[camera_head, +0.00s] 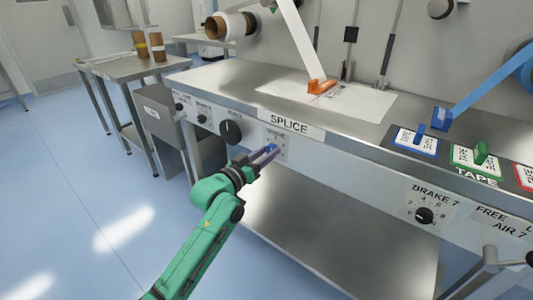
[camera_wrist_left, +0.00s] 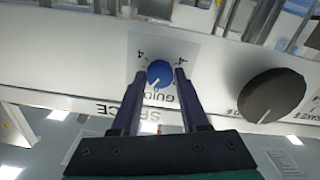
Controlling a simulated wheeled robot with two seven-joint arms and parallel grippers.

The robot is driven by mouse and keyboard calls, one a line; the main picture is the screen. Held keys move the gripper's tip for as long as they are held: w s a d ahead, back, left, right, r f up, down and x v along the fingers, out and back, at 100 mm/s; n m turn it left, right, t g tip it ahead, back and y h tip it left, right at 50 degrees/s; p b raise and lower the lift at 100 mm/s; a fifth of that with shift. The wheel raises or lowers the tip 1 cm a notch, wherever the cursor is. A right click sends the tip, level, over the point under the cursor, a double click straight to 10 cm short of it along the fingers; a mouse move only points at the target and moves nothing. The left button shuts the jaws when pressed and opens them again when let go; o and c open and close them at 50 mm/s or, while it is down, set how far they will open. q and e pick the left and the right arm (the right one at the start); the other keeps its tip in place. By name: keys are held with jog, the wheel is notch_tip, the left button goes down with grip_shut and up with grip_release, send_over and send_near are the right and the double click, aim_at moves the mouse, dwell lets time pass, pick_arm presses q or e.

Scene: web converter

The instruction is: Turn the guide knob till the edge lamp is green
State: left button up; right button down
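The guide knob is small, round and blue, with a pale pointer line. In the left wrist view the knob (camera_wrist_left: 160,72) sits on a white plate marked GUIDE (camera_wrist_left: 188,50), which appears upside down. My left gripper (camera_wrist_left: 160,76) is open, with one dark finger on each side of the knob and narrow gaps showing. In the head view my left gripper (camera_head: 268,153) reaches the front panel under the SPLICE label (camera_head: 289,124), and the blue knob (camera_head: 272,147) shows partly between its fingers. My right gripper is not in view.
A large black knob (camera_head: 230,132) is beside the guide plate, also in the left wrist view (camera_wrist_left: 268,97). A brake knob (camera_head: 425,215) is farther right on the panel. Open floor (camera_head: 70,180) is at left.

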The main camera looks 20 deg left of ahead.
pick_arm(q)
grip_shut()
jog(key=shift+r+m, duration=0.1)
jog(key=shift+m, duration=0.3)
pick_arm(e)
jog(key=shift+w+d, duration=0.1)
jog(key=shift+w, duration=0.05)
pick_arm(q)
jog(key=shift+m+p, duration=1.4)
jog(key=shift+m, duration=1.2)
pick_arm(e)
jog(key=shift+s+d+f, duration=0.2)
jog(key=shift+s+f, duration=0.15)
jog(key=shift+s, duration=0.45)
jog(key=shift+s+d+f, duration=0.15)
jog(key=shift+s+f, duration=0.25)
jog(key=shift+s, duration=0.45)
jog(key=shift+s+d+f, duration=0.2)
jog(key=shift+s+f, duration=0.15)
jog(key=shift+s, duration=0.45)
pick_arm(q)
jog(key=o, duration=0.6)
grip_release()
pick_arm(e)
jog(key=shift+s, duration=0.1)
